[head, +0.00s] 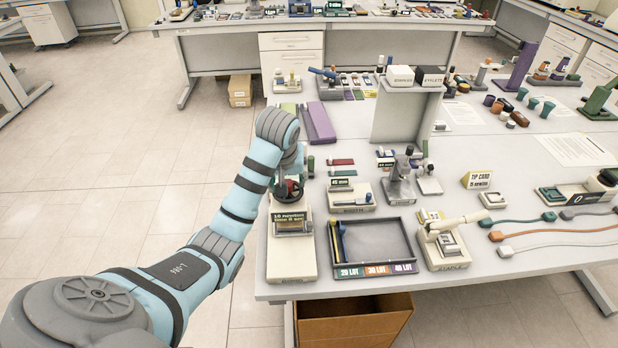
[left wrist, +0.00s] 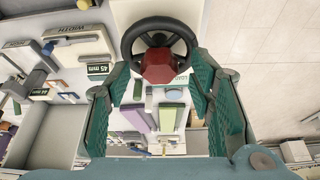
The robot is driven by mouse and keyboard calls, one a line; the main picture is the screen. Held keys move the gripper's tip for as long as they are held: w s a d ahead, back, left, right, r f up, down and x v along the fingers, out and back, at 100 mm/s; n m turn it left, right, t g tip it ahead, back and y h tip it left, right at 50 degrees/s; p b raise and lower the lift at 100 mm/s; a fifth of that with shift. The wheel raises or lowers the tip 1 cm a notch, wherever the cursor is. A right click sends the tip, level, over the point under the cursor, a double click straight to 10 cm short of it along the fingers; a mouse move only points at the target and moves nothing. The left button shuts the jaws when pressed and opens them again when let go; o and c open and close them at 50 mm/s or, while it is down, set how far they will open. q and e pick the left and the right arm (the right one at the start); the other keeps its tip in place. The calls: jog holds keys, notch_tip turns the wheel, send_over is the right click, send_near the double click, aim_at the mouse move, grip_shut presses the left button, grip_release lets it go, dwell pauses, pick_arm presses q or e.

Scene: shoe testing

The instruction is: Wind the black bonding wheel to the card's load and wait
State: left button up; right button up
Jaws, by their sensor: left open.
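The black bonding wheel (head: 289,191), with a red hub, sits on a cream press (head: 292,262) at the near left of the table. It also shows in the left wrist view (left wrist: 158,47), its red hub facing the camera. A dark card (head: 289,222) with yellow writing is on the press below the wheel; its small print seems to give a newton load and a time, the numbers hard to read. My left gripper (left wrist: 158,82) is open, its teal fingers to either side of the wheel's near rim; I cannot tell whether they touch it. My right gripper is out of view.
A dark tray (head: 369,238) with blue and yellow tools stands right of the press. A width gauge block (head: 351,199) and a grey microscope-like stand (head: 402,178) are behind it. A purple block (head: 318,122) lies further back. Open floor is on the left.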

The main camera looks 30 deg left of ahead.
pick_arm(q)
jog(key=shift+s, duration=0.1)
jog(key=c, duration=1.2)
